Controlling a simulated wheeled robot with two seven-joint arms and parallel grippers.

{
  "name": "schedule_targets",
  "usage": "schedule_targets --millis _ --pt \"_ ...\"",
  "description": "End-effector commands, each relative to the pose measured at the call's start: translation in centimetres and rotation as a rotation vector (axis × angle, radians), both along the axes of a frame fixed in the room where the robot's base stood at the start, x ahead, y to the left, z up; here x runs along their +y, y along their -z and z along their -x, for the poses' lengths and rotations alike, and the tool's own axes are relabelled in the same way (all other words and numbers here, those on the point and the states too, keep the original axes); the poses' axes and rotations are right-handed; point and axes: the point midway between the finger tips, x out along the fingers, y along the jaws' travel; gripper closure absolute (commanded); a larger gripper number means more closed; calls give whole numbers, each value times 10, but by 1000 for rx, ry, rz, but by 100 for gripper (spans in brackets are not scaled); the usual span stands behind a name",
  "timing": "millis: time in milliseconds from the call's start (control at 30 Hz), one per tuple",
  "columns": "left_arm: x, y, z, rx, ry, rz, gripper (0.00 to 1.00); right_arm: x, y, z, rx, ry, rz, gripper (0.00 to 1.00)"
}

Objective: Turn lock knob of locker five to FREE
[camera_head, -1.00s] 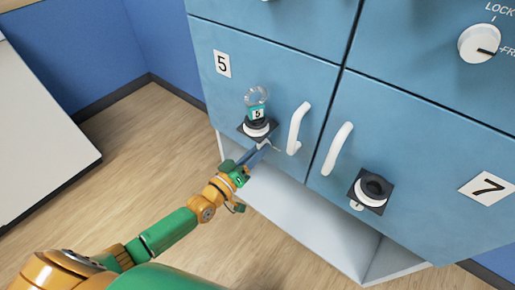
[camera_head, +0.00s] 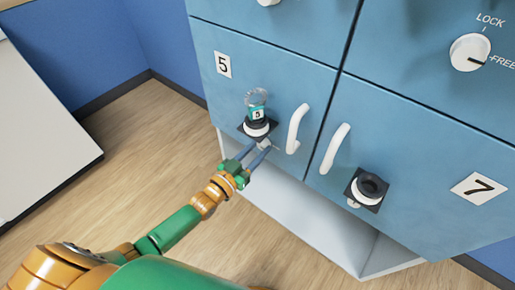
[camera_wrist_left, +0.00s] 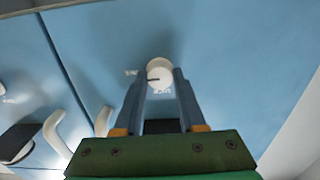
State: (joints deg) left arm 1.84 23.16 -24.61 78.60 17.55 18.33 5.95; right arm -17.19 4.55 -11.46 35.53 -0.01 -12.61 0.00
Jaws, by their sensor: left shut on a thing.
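Locker five's door (camera_head: 225,98) is blue, with a "5" label. My right gripper is out of view.
A clear bottle tagged "5" (camera_head: 257,105) stands on the dark mount above the knob. A white handle (camera_head: 297,128) is to its right. Locker seven's door (camera_head: 420,170) has its own handle and mount. An upper knob (camera_head: 468,52) has LOCK and FREE labels. Floor at left is clear.

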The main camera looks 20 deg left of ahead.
Motion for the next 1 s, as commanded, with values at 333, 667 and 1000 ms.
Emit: schedule_targets --millis 333,667,1000 --pt "0 0 0 -11 0 -30 100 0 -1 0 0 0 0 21" --pt "0 0 0 -11 0 -29 39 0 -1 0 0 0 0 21" --pt "1 0 2 -9 0 -28 31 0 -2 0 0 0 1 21"
